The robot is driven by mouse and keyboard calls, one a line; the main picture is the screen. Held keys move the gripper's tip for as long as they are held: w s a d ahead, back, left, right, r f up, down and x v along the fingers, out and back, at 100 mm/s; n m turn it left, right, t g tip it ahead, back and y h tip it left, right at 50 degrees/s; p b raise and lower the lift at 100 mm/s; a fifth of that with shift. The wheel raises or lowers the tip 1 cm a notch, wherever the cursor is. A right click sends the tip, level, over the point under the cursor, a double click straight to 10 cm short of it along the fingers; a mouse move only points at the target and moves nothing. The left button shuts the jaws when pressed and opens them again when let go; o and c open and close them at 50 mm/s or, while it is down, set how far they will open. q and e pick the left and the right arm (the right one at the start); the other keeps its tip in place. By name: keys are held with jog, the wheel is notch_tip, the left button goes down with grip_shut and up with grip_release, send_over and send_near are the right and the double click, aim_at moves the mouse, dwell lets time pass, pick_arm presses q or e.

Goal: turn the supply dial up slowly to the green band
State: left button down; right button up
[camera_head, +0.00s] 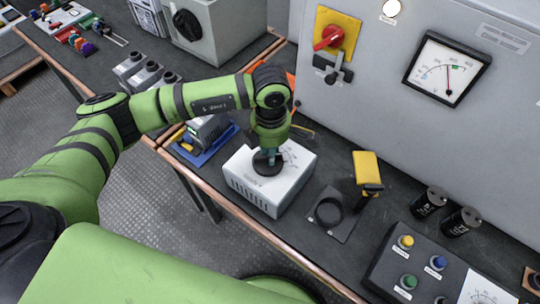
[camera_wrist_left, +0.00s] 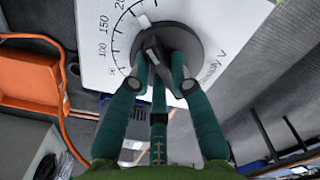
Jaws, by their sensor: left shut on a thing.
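The supply dial (camera_head: 263,167) is a round black knob on top of a white supply box (camera_head: 257,192) on the bench. In the left wrist view the dial (camera_wrist_left: 190,45) sits beside a printed scale with 100, 150 and 200. My left gripper (camera_head: 268,154) points down at it, and its green fingers (camera_wrist_left: 158,70) are shut on the raised grip of the dial.
A red rotary switch on a yellow plate (camera_head: 333,35) is on the grey cabinet behind. A yellow-headed tool (camera_head: 366,168), a black ring on a plate (camera_head: 329,211), black capacitors (camera_head: 461,221) and a button box (camera_head: 411,262) stand to the right.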

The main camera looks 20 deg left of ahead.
pick_arm(q)
jog(key=shift+m+b, duration=0.55)
jog(key=shift+m, duration=0.15)
jog(key=c, duration=1.1)
grip_release()
notch_tip(320, 180, up, 12)
jog(key=shift+r, duration=0.1)
dwell(0.4)
